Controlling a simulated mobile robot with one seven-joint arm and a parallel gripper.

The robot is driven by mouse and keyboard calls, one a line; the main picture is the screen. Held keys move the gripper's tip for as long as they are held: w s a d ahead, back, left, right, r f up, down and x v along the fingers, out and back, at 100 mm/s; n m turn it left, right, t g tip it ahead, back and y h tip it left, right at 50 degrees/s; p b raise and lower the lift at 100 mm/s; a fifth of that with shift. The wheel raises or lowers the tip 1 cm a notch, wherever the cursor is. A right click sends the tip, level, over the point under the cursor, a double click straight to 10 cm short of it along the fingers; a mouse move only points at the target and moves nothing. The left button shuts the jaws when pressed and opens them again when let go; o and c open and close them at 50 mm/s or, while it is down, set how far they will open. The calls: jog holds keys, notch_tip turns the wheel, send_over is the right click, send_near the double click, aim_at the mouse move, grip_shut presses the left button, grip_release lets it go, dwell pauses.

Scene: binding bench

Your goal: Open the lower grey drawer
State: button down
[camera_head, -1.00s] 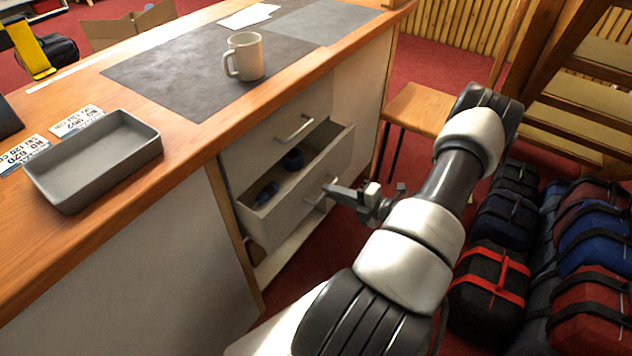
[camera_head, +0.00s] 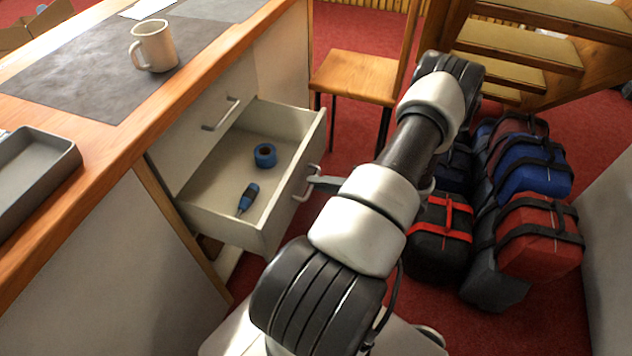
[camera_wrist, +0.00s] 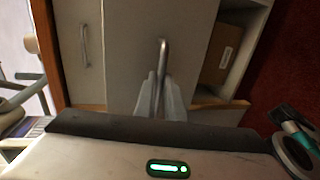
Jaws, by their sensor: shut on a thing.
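The lower grey drawer (camera_head: 285,195) is pulled well out of the cabinet under the bench. A blue roll of tape (camera_head: 265,155) and a blue-handled screwdriver (camera_head: 248,197) lie inside it. My gripper (camera_head: 312,181) is at the drawer's front, partly hidden behind my arm. In the wrist view my gripper (camera_wrist: 160,100) is shut on the bar handle (camera_wrist: 162,52) of the drawer. The upper drawer (camera_head: 205,125) is closed, and its handle (camera_head: 222,114) is free.
A mug (camera_head: 154,46) and a grey tray (camera_head: 30,175) stand on the bench top. A wooden chair (camera_head: 355,77) is behind the open drawer. Several bags, including a red one (camera_head: 538,238), lie on the floor to the right. In the wrist view a cardboard box (camera_wrist: 222,52) sits in the space below the drawer.

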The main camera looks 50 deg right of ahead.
jog(key=c, duration=1.8)
grip_release()
jog(key=shift+c, duration=0.2)
jog(key=p+v, duration=0.1)
jog(key=v, duration=1.6)
jog(key=shift+s+p, duration=0.15)
jog(key=shift+p, duration=0.2)
jog(key=shift+d, duration=0.15)
